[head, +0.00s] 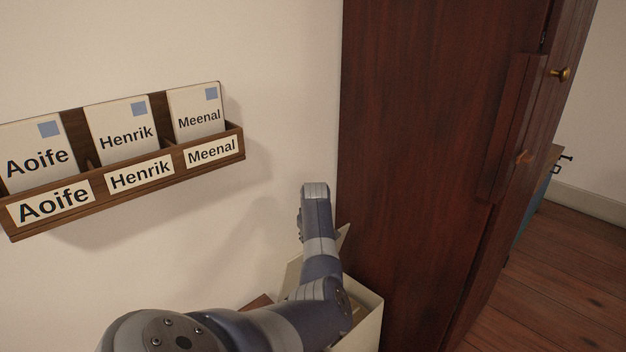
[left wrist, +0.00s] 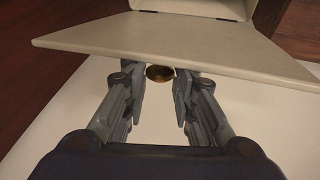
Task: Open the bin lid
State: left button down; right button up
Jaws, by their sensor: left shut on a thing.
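The cream bin (head: 368,325) stands low against the dark wooden cabinet, partly hidden by my left arm. Its cream lid is raised and tilted; a part shows beside my arm in the head view (head: 290,276). In the left wrist view the lid (left wrist: 165,42) spans the top as a flat panel. My left gripper (left wrist: 159,86) is shut on the knob, with one finger on each side. Its fingers are hidden in the head view. My right gripper is not in view.
The tall dark cabinet (head: 425,120) stands close to the right of my left arm. A wooden wall rack (head: 128,180) with three name cards hangs on the pale wall at left. Wooden floor (head: 555,275) lies clear at right.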

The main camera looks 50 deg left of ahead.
pick_arm(q)
jog(key=shift+a+r, duration=0.25)
jog(key=shift+r, duration=0.05)
dwell(0.6)
jog(key=c, duration=1.5)
grip_release()
jog(key=shift+o, duration=1)
jog(key=shift+d+f, duration=0.1)
jog(key=shift+d, duration=0.05)
jog(key=v, duration=1.2)
